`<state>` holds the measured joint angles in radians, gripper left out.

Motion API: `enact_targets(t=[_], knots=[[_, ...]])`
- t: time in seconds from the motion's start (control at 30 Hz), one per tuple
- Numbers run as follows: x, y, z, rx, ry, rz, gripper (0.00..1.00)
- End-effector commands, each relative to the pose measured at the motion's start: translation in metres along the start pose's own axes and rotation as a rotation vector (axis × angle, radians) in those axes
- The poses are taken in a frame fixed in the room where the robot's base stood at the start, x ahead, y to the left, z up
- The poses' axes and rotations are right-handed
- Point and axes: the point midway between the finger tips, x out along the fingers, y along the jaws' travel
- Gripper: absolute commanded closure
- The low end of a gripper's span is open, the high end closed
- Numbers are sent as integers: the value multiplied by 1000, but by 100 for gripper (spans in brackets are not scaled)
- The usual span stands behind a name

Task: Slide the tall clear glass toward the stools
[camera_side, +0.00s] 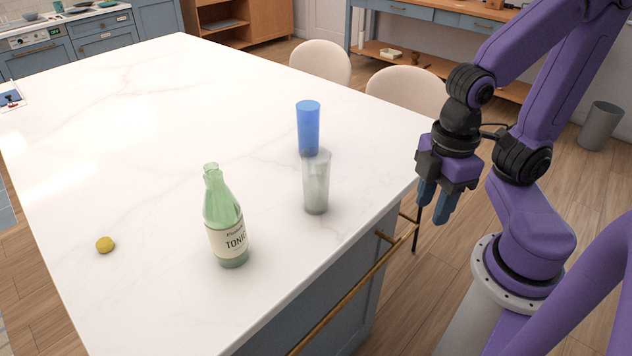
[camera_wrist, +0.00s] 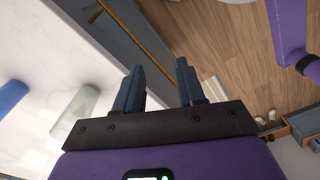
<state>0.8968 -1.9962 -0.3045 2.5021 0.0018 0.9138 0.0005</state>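The tall clear glass (camera_side: 316,184) stands upright on the white marble counter (camera_side: 150,130), near its right edge. It also shows at the left of the wrist view (camera_wrist: 77,108). Two cream stools (camera_side: 405,88) (camera_side: 321,62) stand along the counter's far right side. My gripper (camera_side: 437,204) hangs past the counter's right edge, to the right of the glass and apart from it. Its two blue fingers are spread with nothing between them, as the wrist view (camera_wrist: 160,82) also shows.
A blue tumbler (camera_side: 308,126) stands just behind the glass, toward the stools. A green tonic bottle (camera_side: 225,218) stands to the front left of the glass. A small yellow object (camera_side: 105,245) lies farther left. A brass rail (camera_side: 350,292) runs along the counter's front side.

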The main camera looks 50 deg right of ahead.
Motion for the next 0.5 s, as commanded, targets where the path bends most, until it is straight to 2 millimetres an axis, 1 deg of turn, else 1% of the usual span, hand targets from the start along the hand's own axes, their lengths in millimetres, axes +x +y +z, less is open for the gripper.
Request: enact_targets(t=[0.03,0.07,0.1,0.13,0.17,0.27,0.37,0.5], knots=[[0,0,0,0,0,0,64],[0,0,0,0,0,0,74],[0,0,-1,1,-4,1,87],[1,1,-2,3,-10,4,97],[2,2,-3,5,-20,8,100],[6,7,-12,21,-77,36,100],[14,16,-27,51,-173,93,100],[26,28,-55,105,-311,215,100]])
